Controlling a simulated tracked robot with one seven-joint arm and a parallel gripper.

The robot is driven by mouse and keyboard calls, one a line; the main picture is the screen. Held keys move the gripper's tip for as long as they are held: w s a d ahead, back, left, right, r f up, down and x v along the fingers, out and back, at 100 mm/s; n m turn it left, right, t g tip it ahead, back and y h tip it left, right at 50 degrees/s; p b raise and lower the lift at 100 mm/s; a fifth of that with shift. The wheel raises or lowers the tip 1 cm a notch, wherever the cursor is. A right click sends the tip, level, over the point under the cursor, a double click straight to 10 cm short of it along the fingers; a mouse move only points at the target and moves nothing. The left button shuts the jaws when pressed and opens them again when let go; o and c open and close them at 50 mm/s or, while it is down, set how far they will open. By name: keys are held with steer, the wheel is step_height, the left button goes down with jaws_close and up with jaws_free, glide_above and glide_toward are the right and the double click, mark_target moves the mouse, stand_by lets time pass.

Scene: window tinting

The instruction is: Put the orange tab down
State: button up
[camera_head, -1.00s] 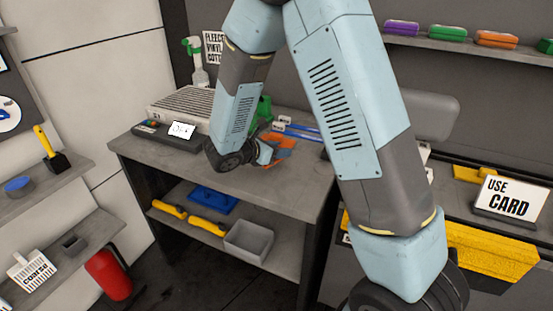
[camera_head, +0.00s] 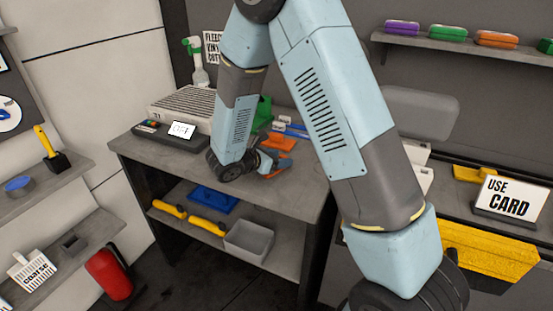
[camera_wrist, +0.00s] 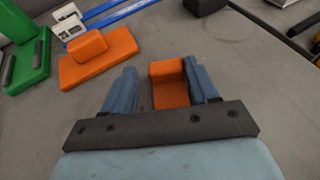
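The orange tab (camera_wrist: 169,84), a small bent piece, is between the two blue fingers of my gripper (camera_wrist: 163,88) in the wrist view. The right finger is close against it or touching; a strip of grey bench shows between the left finger and the tab. The gripper is open around it. The tab appears to be at the grey bench top (camera_wrist: 255,70), though exact contact cannot be seen. In the head view my gripper (camera_head: 272,166) is low over the bench, with a bit of orange (camera_head: 286,164) at its fingers.
A larger orange block with a raised grip (camera_wrist: 98,56) lies to the upper left. A green tool (camera_wrist: 27,62), white pieces (camera_wrist: 68,20) and blue strips (camera_wrist: 120,12) lie beyond. Bare bench lies right of my gripper.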

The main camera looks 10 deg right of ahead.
steer(key=shift+o, duration=0.6)
steer(key=shift+r, duration=0.1)
steer(key=v, duration=1.2)
steer(key=s+d+r+m+g+y, duration=0.2)
steer(key=s+d+r+m+g, duration=0.15)
steer(key=d+r+m, duration=0.35)
steer(key=s+d+r+m+g+y, duration=0.15)
steer(key=s+d+r+m, duration=0.3)
steer(key=d, duration=0.45)
steer(key=s+d+r+m+t+y, duration=0.1)
steer(key=s+d+r+m+y, duration=0.1)
steer(key=s+r+m+y, duration=0.2)
steer(key=s+d+r+m+t+y, duration=0.2)
steer(key=s+r+m, duration=0.4)
steer(key=s+m, duration=0.3)
steer(key=shift+s+d+y, duration=0.4)
steer(key=shift+d+y, duration=0.05)
steer(key=shift+y, duration=0.4)
